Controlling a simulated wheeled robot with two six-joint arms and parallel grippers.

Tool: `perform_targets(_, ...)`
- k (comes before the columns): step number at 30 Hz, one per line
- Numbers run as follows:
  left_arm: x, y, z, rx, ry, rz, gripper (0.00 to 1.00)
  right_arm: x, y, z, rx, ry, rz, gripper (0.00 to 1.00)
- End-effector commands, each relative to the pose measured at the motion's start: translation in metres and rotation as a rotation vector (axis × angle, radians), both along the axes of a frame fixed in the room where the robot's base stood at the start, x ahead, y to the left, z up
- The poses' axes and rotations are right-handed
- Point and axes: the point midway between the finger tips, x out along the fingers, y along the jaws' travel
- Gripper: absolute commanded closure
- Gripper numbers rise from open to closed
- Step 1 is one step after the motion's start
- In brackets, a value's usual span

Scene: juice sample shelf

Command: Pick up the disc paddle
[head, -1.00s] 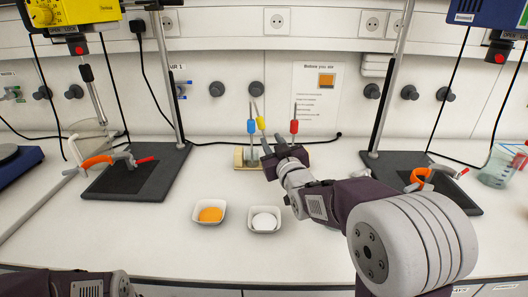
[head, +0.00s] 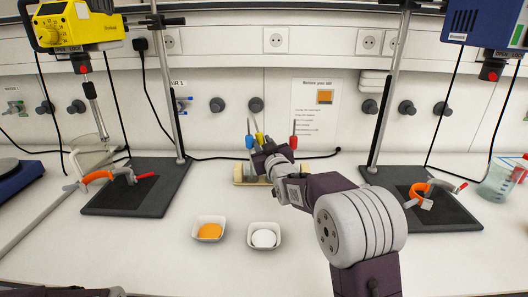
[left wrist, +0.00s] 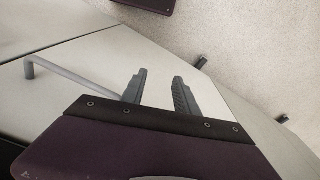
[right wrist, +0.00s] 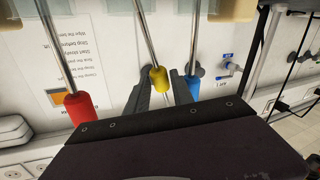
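Three rods with coloured sleeves stand in a small wooden-based rack (head: 240,183) on the bench: blue (head: 249,141), yellow (head: 260,137) and red (head: 293,142). Their lower ends are hidden, so I cannot tell which is the disc paddle. My right gripper (head: 259,143) is at the rack, by the yellow-sleeved rod. My left gripper (left wrist: 158,82) is open and empty.
Two white dishes stand in front of the rack, one with orange contents (head: 209,231), one with white (head: 264,238). Stand bases with clamps flank it, left (head: 150,200) and right (head: 445,215). A beaker (head: 497,180) is far right. The front bench is mostly clear.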

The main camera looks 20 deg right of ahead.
Motion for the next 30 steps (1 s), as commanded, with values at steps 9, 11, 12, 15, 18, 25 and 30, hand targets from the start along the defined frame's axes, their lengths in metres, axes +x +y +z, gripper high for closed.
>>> perform_targets(9,0.000,0.000,0.000,0.000,0.000,0.000,0.64,0.000,0.000,0.000,0.000,0.000,0.000,1.00)
perform_targets(11,0.000,0.000,0.000,0.000,0.000,0.000,0.64,0.000,0.000,0.000,0.000,0.000,0.000,1.00)
perform_targets(12,0.000,0.000,0.000,0.000,0.000,0.000,0.64,0.000,0.000,0.001,0.000,0.000,0.000,1.00)
perform_targets(15,0.000,0.000,0.005,0.000,0.000,0.000,0.64,0.000,0.000,0.015,0.000,-0.002,-0.001,1.00)
perform_targets(18,0.000,0.000,0.013,0.000,0.000,0.000,0.64,-0.001,0.000,0.041,-0.001,-0.005,0.000,1.00)
perform_targets(25,0.000,0.000,0.025,0.000,0.000,0.000,0.64,0.000,0.000,0.090,0.000,-0.003,0.000,1.00)
perform_targets(30,0.000,0.000,0.027,0.000,0.000,0.000,0.64,-0.001,0.000,0.101,-0.001,-0.001,0.000,1.00)
